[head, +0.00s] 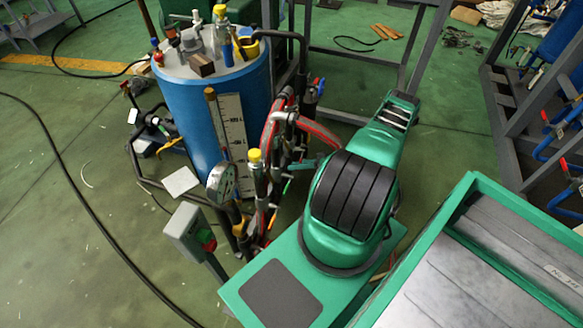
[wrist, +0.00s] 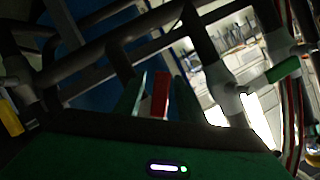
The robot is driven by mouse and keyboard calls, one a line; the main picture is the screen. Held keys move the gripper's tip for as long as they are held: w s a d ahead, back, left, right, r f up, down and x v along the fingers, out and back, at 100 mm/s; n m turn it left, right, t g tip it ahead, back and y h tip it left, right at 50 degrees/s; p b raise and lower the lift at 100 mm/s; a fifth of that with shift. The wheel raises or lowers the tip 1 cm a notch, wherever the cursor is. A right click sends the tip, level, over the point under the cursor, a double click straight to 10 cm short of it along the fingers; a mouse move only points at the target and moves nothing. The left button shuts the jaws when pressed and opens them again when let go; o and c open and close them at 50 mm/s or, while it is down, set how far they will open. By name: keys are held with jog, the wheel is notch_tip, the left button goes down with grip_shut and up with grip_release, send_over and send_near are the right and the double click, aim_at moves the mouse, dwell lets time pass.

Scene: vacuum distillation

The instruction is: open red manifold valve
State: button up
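The red valve handle (wrist: 160,94) stands upright in the middle of the wrist view. My gripper (wrist: 161,76) has its two green fingers on either side of it, with narrow dark gaps between each finger and the handle. The gripper looks open around the handle, not clamped on it. The handle's base is hidden behind the gripper body. In the head view the manifold (head: 268,185) stands between the blue drum and my green arm. I cannot make out the red handle or my fingertips clearly there.
Dark pipes (wrist: 120,40) cross behind the fingers. A green handle (wrist: 283,70) sits to the right, near red tubing. In the head view, a pressure gauge (head: 222,181), red hoses (head: 312,128) and the blue drum (head: 212,110) crowd the manifold. Floor to the left is mostly open.

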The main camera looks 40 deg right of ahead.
jog(key=v, duration=0.8)
jog(key=shift+s, duration=0.2)
